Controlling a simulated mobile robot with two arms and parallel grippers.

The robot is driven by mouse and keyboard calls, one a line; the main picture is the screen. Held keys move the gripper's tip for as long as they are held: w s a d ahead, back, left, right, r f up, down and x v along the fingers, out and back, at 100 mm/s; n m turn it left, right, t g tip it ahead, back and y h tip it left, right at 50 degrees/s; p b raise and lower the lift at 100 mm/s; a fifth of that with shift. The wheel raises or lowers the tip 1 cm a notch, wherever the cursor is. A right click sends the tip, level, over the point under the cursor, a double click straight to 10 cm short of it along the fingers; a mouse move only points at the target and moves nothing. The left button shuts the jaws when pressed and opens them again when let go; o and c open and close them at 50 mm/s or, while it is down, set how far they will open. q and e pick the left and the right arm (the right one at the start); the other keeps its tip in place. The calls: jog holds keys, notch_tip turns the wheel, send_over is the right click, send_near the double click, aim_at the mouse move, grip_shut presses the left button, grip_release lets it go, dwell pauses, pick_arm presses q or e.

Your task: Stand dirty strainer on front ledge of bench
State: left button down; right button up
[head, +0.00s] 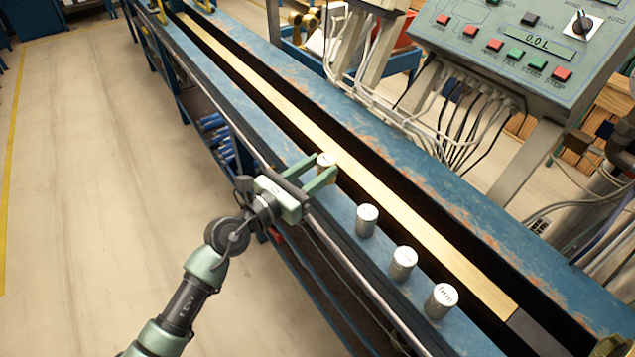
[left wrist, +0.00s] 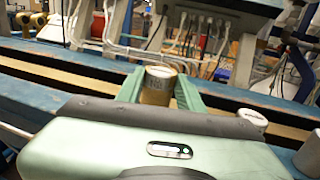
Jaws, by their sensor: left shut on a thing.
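My left gripper (head: 318,176) is shut on the dirty strainer (head: 325,160), a small cylinder with a pale top. In the left wrist view the dirty strainer (left wrist: 156,88) has a brownish side and stands upright between the green fingers. It is over the blue front ledge (head: 235,108) of the bench. Its lower end is hidden, so I cannot tell whether it touches the ledge. Three cleaner, silvery strainers stand upright in a row on the ledge to its right: a near one (head: 366,221), a middle one (head: 403,263) and an end one (head: 440,300).
A dark channel with a long brass-coloured strip (head: 400,212) runs behind the ledge. A control panel (head: 530,45) with buttons and a display stands over the bench at the upper right, with cables below it. The ledge to the left of the dirty strainer is clear.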

pick_arm(q)
notch_tip(320, 180, down, 2)
jog(key=shift+f+b, duration=0.1)
jog(key=shift+b, duration=0.3)
jog(key=shift+f, duration=0.45)
jog(key=shift+f, duration=0.15)
jog(key=c, duration=0.9)
grip_release()
